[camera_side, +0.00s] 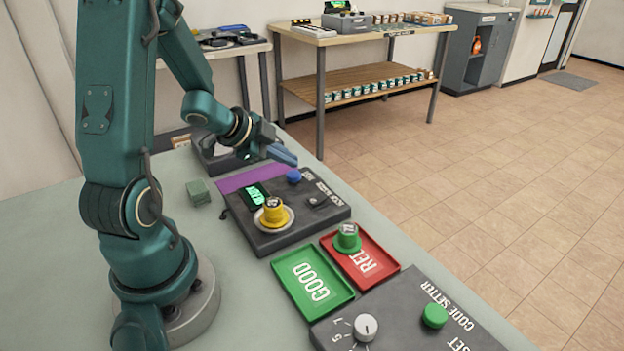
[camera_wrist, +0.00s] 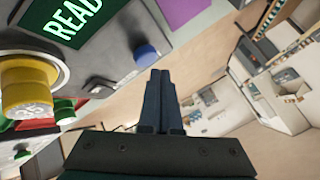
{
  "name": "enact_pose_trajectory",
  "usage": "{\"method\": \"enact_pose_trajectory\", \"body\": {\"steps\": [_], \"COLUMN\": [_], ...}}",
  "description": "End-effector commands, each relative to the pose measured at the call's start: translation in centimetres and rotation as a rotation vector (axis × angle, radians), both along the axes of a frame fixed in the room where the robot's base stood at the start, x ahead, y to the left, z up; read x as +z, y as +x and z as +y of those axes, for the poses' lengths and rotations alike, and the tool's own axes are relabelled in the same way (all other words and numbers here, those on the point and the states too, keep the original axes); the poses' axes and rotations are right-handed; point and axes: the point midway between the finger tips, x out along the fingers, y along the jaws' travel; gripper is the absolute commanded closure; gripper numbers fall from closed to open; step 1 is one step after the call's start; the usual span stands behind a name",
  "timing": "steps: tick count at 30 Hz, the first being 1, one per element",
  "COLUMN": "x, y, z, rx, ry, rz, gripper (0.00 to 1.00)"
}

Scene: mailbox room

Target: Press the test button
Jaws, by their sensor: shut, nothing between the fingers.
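A dark grey tester box (camera_side: 290,219) stands on the table in the side view, with a lit green display (camera_side: 256,194) and a blue button (camera_side: 294,176) near its far edge. A yellow round piece (camera_side: 274,213) sits upright on a pale ring on the box. My gripper (camera_side: 284,156) is shut and empty, a little above and beyond the blue button. In the wrist view, my gripper's fingers (camera_wrist: 160,78) are together, just right of the blue button (camera_wrist: 147,55) in the picture. The yellow piece shows there too (camera_wrist: 27,90).
A green GOOD tray (camera_side: 312,283) is empty. A red tray (camera_side: 385,262) holds a green round piece (camera_side: 347,238). A code setter box (camera_side: 405,315) with a white knob and green button lies nearest. A small green block (camera_side: 198,192) is left of the tester.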

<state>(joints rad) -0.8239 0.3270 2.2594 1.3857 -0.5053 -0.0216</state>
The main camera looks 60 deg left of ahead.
Motion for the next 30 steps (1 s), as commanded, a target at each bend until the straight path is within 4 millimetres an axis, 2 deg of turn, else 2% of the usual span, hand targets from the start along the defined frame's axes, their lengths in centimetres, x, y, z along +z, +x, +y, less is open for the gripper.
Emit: {"method": "enact_pose_trajectory", "body": {"steps": [19,30], "x": [-0.02,-0.9], "y": [0.0,-0.02], "z": [0.0,0.0], "rx": [0.0,0.001], "ry": [0.0,-0.001], "rz": [0.0,0.001], "gripper": [1.0,1.0]}}
